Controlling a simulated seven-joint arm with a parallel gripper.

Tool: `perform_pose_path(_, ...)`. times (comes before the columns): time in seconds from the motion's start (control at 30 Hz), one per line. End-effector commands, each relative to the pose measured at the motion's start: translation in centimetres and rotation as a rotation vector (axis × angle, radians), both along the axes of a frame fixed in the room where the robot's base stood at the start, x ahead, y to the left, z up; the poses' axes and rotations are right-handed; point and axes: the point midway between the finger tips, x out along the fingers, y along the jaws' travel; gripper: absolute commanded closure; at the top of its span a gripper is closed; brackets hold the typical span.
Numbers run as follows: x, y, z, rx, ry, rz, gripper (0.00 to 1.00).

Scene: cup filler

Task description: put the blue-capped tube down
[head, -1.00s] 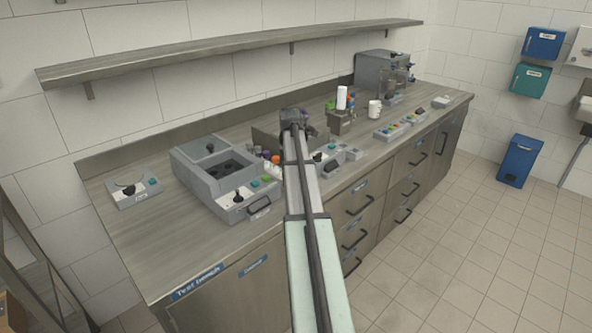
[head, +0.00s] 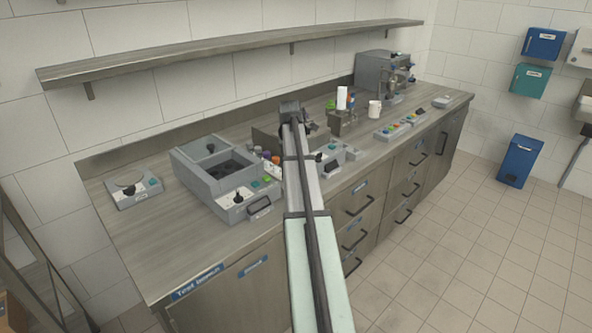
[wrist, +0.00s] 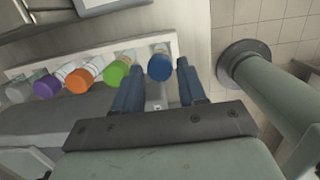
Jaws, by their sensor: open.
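The blue-capped tube (wrist: 161,67) stands in the right end of a pale rack (wrist: 18,72) in the wrist view. My gripper (wrist: 157,71) is open, with one blue finger on each side of the tube's cap and a visible gap at the right finger. Green (wrist: 116,73), orange (wrist: 78,80) and purple (wrist: 47,87) capped tubes stand in the same row to the left. In the head view my arm hides my fingers and the blue-capped tube.
A grey device (head: 205,160) with a dark open well is left of my arm on the bench. A control box (head: 133,188) lies farther left. A white mug (head: 375,109) and button panels (head: 393,130) are to the right. A shelf (head: 240,45) runs above.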

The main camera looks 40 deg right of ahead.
Motion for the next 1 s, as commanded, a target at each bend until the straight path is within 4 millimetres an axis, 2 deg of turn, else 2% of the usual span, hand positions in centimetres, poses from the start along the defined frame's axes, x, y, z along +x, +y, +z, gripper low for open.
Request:
perform_pose_path(0.3,0.1,0.6,5.7,-0.002,-0.002,0.0,0.59)
perform_pose_path(0.5,0.1,0.9,8.3,-0.001,-0.001,0.0,0.59)
perform_pose_path(0.7,0.0,1.1,9.4,0.0,0.0,0.0,0.59)
perform_pose_path(1.0,0.0,1.2,9.6,0.0,0.0,0.0,0.59)
